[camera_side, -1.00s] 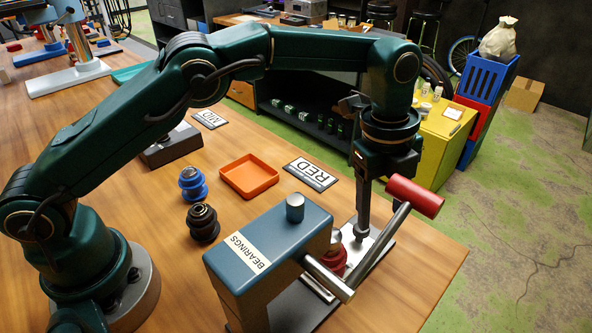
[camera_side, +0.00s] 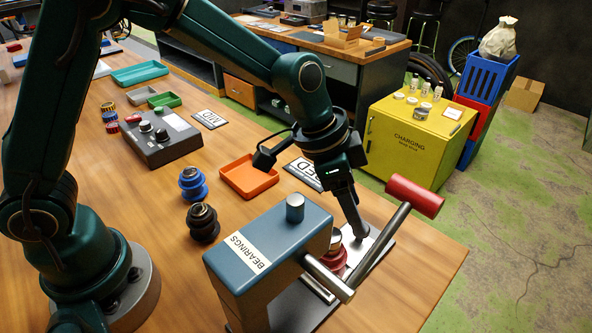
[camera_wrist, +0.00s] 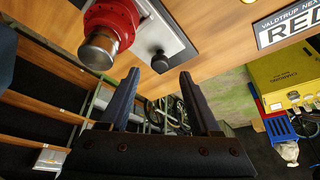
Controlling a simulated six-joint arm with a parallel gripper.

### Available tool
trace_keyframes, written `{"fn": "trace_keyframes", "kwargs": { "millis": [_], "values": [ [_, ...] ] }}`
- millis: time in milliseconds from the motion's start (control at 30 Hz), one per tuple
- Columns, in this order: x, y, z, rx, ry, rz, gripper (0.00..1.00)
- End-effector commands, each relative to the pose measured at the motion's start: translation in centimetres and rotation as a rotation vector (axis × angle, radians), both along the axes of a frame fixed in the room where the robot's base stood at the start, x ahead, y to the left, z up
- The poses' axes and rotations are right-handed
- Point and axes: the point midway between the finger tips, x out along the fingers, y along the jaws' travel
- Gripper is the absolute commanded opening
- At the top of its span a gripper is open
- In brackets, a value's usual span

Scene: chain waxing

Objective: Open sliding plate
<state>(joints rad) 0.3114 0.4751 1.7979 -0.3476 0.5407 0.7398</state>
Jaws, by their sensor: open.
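The sliding plate (camera_side: 377,243) is a pale flat plate at the foot of the blue bearings press (camera_side: 262,238). A red bearing piece with a metal top (camera_side: 332,250) stands on it, partly hidden by the press lever. In the wrist view, the plate (camera_wrist: 172,22) carries the red piece (camera_wrist: 112,22) and a dark round knob (camera_wrist: 160,62). My gripper (camera_side: 360,232) is tilted, with its tips low over the plate beside the red piece. In the wrist view, my gripper (camera_wrist: 157,84) has its two fingers apart, with the knob just beyond the gap. I cannot tell whether they touch it.
The press lever with its red handle (camera_side: 414,196) slants up close to the right of my gripper. An orange tray (camera_side: 248,178), a RED sign (camera_side: 303,173), and blue (camera_side: 193,184) and black (camera_side: 203,222) bearing pieces lie to the left. A grey control box (camera_side: 160,138) is farther back.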

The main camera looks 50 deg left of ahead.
Motion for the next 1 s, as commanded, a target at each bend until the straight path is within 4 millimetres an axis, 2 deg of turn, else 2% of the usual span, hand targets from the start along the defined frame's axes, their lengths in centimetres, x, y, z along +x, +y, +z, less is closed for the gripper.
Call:
{"fn": "trace_keyframes", "kwargs": {
  "millis": [233, 600, 633, 700, 800, 1000],
  "values": [
    [0.7, -0.8, -2.7, 0.003, 0.003, -0.002, 0.63],
    [0.9, -1.0, -3.3, 0.002, 0.000, -0.004, 0.63],
    [0.9, -1.0, -3.3, 0.002, 0.000, -0.004, 0.59],
    [0.9, -1.0, -3.3, 0.002, 0.000, -0.004, 0.33],
    [0.9, -1.0, -3.3, 0.002, 0.000, -0.004, 0.00],
    [0.9, -1.0, -3.3, 0.002, 0.000, -0.004, 0.00]
  ]
}}
